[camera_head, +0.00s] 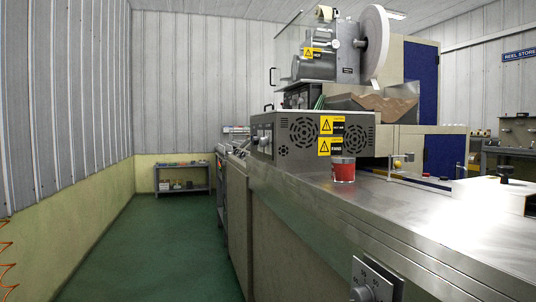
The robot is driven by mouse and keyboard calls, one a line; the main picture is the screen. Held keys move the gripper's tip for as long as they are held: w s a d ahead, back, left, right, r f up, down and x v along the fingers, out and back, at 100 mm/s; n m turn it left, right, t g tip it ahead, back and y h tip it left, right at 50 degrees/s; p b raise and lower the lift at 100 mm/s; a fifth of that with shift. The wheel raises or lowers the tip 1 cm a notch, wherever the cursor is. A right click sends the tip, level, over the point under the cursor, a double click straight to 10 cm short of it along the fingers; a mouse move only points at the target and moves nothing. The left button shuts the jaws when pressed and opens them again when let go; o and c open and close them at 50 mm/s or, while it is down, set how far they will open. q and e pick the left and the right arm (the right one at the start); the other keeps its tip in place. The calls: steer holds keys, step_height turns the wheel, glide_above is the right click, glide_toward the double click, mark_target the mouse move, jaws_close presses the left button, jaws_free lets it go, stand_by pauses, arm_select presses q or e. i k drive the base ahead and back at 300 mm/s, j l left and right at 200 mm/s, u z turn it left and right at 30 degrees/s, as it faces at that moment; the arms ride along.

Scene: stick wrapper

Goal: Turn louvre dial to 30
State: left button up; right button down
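A dial plate (378,279) with a knob (361,294) is fixed to the side of the machine's long bench at the bottom of the head view. Numbers are printed around the knob, but they are too small to read surely, and the frame's edge cuts off the lower part. I cannot tell from any label that this is the louvre dial. More knobs (262,137) sit on the end of the grey vented box (300,138) further back; their markings are not readable. Neither of my grippers shows.
The steel bench top (400,220) runs along the right, with a red container (343,170) on it. The green floor (165,245) to the left of the bench is clear. A small shelf (183,180) stands at the far wall. An orange coil (7,265) hangs at the left edge.

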mark_target(262, 142)
steer(key=i+j, duration=0.2)
steer(key=j, duration=0.15)
steer(key=i+j, duration=0.2)
steer(key=j, duration=0.15)
steer(key=i+j, duration=0.2)
steer(key=j, duration=0.15)
steer(key=i+j, duration=0.2)
steer(key=j, duration=0.15)
steer(key=i+j+z, duration=0.25)
steer(key=j+z, duration=0.45)
steer(key=j, duration=0.2)
steer(key=i, duration=0.05)
